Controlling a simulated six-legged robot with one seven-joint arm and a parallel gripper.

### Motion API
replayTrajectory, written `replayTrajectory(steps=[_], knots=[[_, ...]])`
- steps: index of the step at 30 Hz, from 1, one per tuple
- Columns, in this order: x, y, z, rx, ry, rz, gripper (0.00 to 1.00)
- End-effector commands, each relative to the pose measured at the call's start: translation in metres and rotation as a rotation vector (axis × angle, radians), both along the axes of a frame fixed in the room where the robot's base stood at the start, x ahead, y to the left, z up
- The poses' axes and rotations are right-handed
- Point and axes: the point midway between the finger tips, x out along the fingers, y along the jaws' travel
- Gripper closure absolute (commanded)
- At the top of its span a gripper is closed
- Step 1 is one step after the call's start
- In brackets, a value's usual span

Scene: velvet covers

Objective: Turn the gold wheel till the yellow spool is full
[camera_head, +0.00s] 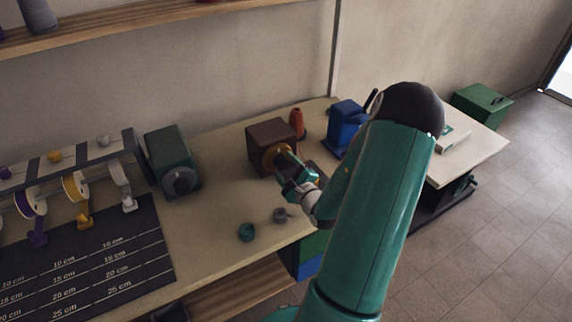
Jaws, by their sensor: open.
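A gold wheel (269,160) sits on the front of a dark brown box (266,137) on the table. My gripper (286,164) is open, with its fingertips at the wheel's right side; I cannot tell whether they touch it. My gripper hides part of the wheel. The yellow spool (70,187) hangs at the left under a dark rack, between a purple spool and a white one. A yellow ribbon end (84,216) hangs below it over the marked mat. How much ribbon is on the spool is too small to tell.
A dark mat (150,233) with centimetre lines lies at the left. A green machine (172,160) stands left of the brown box, a blue one (346,126) right of it.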

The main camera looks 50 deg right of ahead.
Motion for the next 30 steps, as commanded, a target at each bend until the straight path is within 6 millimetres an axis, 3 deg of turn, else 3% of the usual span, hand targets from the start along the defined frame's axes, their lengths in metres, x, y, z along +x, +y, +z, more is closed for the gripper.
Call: replayTrajectory(steps=[10, 17, 30], knots=[[-0.0012, 0.0035, -0.0001, 0.000, 0.000, -0.001, 0.39], [-0.0009, 0.0031, -0.0001, 0.000, 0.000, -0.001, 0.83], [0.0010, 0.0007, 0.0000, 0.067, -0.022, 0.000, 0.83]])
